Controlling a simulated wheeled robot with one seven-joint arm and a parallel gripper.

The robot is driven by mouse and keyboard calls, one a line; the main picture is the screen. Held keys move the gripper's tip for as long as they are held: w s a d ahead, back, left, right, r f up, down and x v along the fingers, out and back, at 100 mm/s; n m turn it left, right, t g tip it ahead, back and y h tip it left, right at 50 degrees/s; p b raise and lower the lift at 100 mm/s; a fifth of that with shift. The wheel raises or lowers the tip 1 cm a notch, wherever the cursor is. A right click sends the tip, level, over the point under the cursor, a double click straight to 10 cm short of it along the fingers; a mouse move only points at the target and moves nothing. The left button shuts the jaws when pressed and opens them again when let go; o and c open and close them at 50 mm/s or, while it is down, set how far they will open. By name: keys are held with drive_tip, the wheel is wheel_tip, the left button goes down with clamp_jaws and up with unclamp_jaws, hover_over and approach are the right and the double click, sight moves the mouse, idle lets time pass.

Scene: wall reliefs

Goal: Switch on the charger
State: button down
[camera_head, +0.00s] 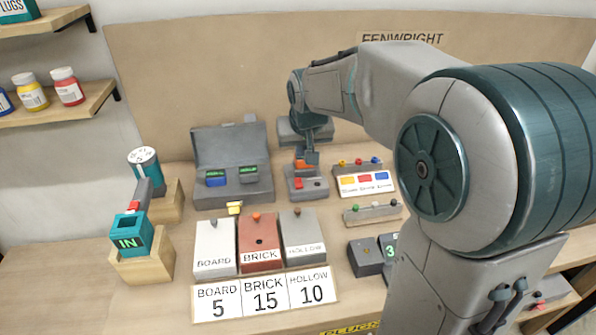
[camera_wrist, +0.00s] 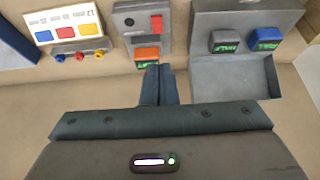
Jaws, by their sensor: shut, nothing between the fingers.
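The charger is a small grey box (camera_head: 308,194) near the middle of the bench. It carries a red switch (camera_head: 298,183) and a dark round spot beside it. An orange block sits at its back end, partly behind my gripper (camera_head: 312,160). In the wrist view the charger (camera_wrist: 138,37) shows its red switch (camera_wrist: 156,24) and the orange block (camera_wrist: 147,53) with a green display. My gripper is shut and empty, its fingertips (camera_wrist: 159,69) at the orange block's edge in that view. I cannot tell whether they touch it.
An open grey case (camera_head: 258,190) with two small display blocks stands left of the charger. A panel with yellow, red and blue patches (camera_head: 350,192) stands to its right. BOARD, BRICK (camera_head: 260,252) and HOLLOW blocks stand in front. A wooden stand (camera_head: 140,267) is at left.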

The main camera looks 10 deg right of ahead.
sight(296, 178)
drive_tip(key=p+x, duration=0.1)
drive_tip(key=x, duration=1.3)
drive_tip(key=shift+s, duration=0.15)
